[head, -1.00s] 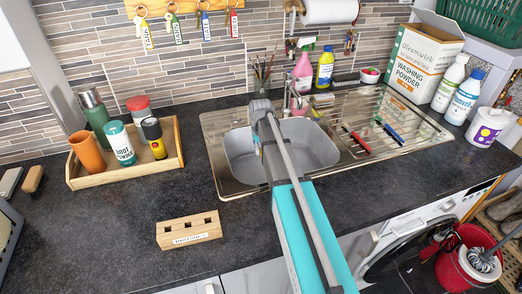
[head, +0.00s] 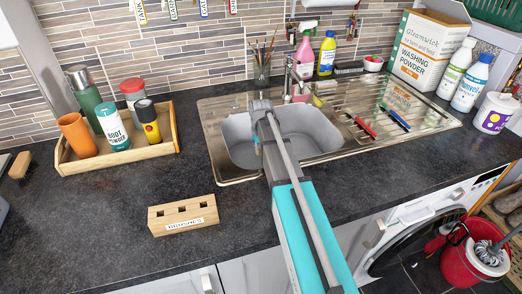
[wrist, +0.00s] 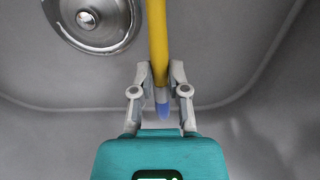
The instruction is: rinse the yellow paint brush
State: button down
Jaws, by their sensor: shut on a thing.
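The yellow paint brush (wrist: 157,35) shows in the wrist view, with a yellow handle, a pale metal band and a blue tip. My gripper (wrist: 161,78) is shut on it near the band, with the tip towards the wrist. Behind it is the grey sink basin (wrist: 60,130) with its round drain (wrist: 99,20) at the upper left. In the head view, my arm reaches over the basin (head: 315,130) and hides most of the gripper and the brush. The tap (head: 291,72) stands behind the basin. I cannot tell whether water runs.
A wooden block labelled brushes (head: 183,214) with several holes is on the counter. A wooden tray (head: 120,165) with bottles and cups stands at the left. A jar of brushes (head: 262,75) stands behind the sink.

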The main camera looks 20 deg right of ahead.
jog(key=shift+f+b, duration=1.15)
jog(key=shift+f, duration=0.25)
jog(key=shift+r, duration=0.1)
dwell(1.4)
notch_tip(320, 180, up, 20)
jog(key=p, duration=1.9)
jog(key=shift+f+p, duration=0.2)
jog(key=shift+p, duration=0.2)
dwell(0.5)
dwell(1.4)
